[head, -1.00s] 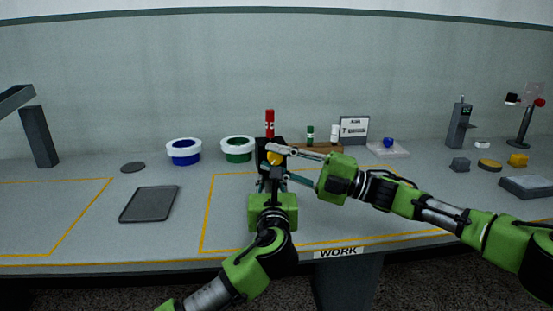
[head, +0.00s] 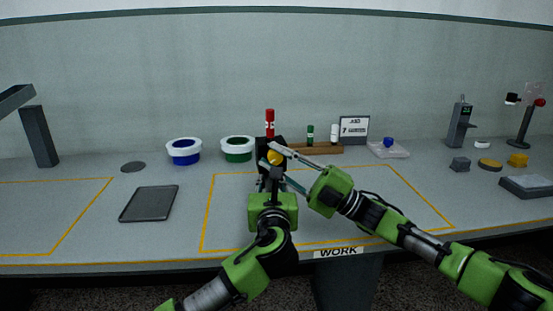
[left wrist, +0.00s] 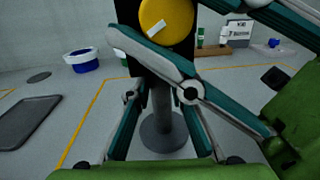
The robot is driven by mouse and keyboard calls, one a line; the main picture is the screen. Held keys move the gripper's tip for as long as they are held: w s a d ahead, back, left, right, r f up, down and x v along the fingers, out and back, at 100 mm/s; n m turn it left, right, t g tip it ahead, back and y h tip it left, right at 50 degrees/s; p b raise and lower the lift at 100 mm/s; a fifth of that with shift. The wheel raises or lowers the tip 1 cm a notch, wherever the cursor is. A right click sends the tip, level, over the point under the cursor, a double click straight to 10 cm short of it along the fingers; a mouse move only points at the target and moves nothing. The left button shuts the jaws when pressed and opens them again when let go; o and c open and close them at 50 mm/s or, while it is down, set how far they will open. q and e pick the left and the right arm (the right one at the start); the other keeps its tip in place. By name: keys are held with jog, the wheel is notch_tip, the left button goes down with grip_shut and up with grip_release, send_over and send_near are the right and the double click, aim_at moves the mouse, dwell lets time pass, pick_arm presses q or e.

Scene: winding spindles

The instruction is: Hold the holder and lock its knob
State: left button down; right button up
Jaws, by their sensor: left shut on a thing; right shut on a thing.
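The holder (head: 265,148) is a dark upright block on the table, with a red spindle (head: 269,122) standing on top. In the left wrist view its grey post (left wrist: 160,100) rises from a round base. Its yellow knob (head: 275,158) faces me; in the left wrist view the knob (left wrist: 167,18) carries a slanted white mark. My left gripper (head: 268,183) is shut on the holder low down, its fingers on either side of the post. My right gripper (head: 277,160) comes from the lower right and is shut on the knob; one finger crosses the knob's lower edge.
Blue (head: 184,152) and green (head: 237,150) spools stand left of the holder. A wooden rack (head: 318,149) and a small sign (head: 354,130) stand behind right. A flat grey tray (head: 149,204) lies to the left. The yellow-outlined area right of my right arm is clear.

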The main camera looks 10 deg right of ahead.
jog(key=shift+r, duration=0.15)
jog(key=o, duration=1.1)
jog(key=shift+o, duration=0.2)
jog(key=shift+d+f, duration=0.2)
jog(key=s+d+f, duration=0.1)
jog(key=s+d, duration=0.4)
jog(key=d, duration=0.8)
jog(key=shift+s+d, duration=0.2)
